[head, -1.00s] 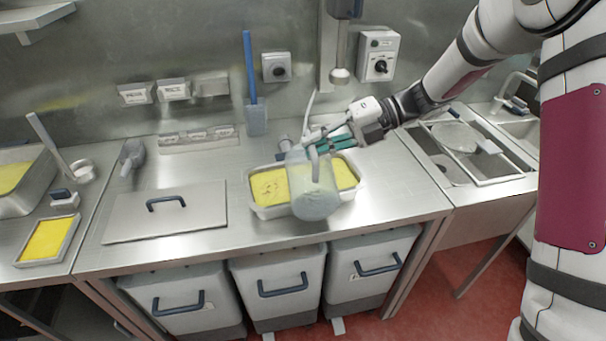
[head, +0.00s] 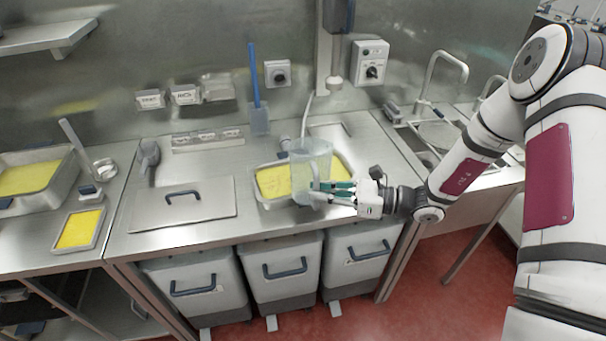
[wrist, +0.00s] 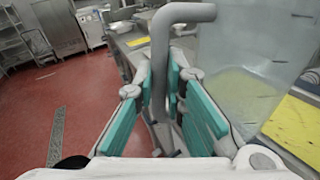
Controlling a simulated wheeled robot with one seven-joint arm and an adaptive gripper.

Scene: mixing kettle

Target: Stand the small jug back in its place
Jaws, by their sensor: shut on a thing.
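The small jug (head: 311,164) is a clear, upright plastic jug in the head view, in front of or over the yellow-filled metal tray (head: 272,183). My gripper (head: 334,190) comes from the right and is shut on the jug's handle. In the wrist view the grey handle (wrist: 160,75) stands between the teal finger pads, and the jug's clear wall (wrist: 245,70) is on the right. A little yellowish matter shows through the wall. I cannot tell whether the jug's base touches anything.
A flat lid (head: 182,204) with a dark handle lies on the counter to the left. A scoop (head: 148,155) lies behind it. A blue-handled spatula (head: 257,100) stands at the wall. Sinks (head: 440,135) are at the right. Lidded bins (head: 285,270) stand below the counter.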

